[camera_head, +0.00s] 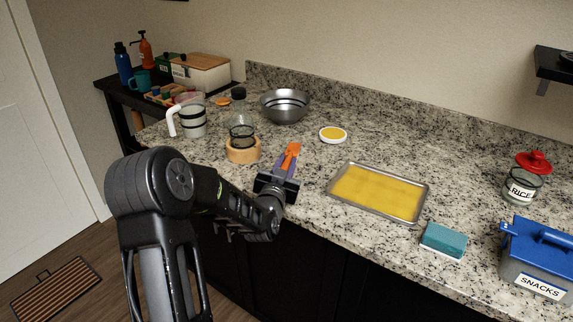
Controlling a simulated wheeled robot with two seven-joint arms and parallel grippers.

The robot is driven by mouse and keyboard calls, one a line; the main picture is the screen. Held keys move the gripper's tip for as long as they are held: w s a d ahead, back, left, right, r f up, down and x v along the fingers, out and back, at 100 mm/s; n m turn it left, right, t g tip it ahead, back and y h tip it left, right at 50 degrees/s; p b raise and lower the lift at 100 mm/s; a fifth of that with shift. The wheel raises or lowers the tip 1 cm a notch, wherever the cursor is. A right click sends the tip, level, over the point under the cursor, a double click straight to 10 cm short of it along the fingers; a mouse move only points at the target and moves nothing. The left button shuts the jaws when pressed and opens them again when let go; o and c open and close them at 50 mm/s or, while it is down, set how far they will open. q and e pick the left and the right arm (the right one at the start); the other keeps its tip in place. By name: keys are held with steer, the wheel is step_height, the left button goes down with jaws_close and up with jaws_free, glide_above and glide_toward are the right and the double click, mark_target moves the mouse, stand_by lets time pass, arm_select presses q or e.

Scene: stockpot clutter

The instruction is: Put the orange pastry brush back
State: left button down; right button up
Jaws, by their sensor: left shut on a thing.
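The orange pastry brush (291,153) shows above the front edge of the counter, its orange end pointing up and away. My left gripper (283,174) is shut on it, and the jaws hide its lower part. Whether the brush touches the counter is hard to tell. My right gripper is not in view.
A metal tray with a yellow surface (380,190) lies right of the gripper. A wooden ring-shaped holder (243,153) with a glass vessel stands just left. Behind are a metal bowl (286,105), a yellow-topped round dish (333,134) and a white-handled pitcher (190,119). A sponge (443,240) lies right.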

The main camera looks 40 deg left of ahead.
arm_select(q)
steer(key=shift+f+b, duration=0.3)
steer(key=shift+f, duration=0.05)
steer(key=c, duration=1.2)
jaws_free()
steer(key=shift+o, duration=0.2)
steer(key=shift+s, duration=0.1)
steer(key=b+v, duration=0.1)
steer(key=v, duration=0.6)
steer(key=shift+s+d+b, duration=0.2)
steer(key=shift+s+b, duration=0.1)
steer(key=shift+b, duration=0.05)
